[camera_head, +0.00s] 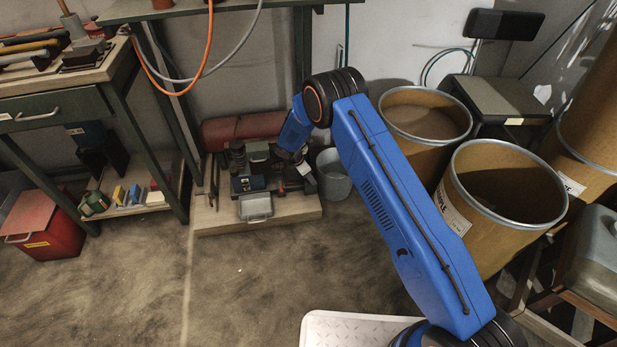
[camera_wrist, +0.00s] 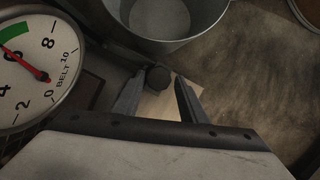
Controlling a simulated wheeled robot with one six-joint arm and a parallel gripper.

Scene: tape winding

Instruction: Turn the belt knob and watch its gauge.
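The white belt gauge (camera_wrist: 30,75) is at the left of the wrist view, partly cut off, lettered BELT. Its red needle points up-left, between 4 and 8, close to the lower end of the green band. The dark round belt knob (camera_wrist: 158,77) sits between the tips of my gripper (camera_wrist: 159,88). The fingers are apart, with a gap visible on each side of the knob; I cannot tell whether either touches it. In the head view my blue arm reaches down to the winding machine (camera_head: 247,184) on a low wooden platform (camera_head: 215,217); the knob cannot be made out there.
A grey bucket (camera_head: 333,178) stands right beside the machine and also shows in the wrist view (camera_wrist: 165,40). Brown drums (camera_head: 452,220) stand to the right. A workbench (camera_head: 60,105) and a red box (camera_head: 45,228) are at the left. The floor in front is clear.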

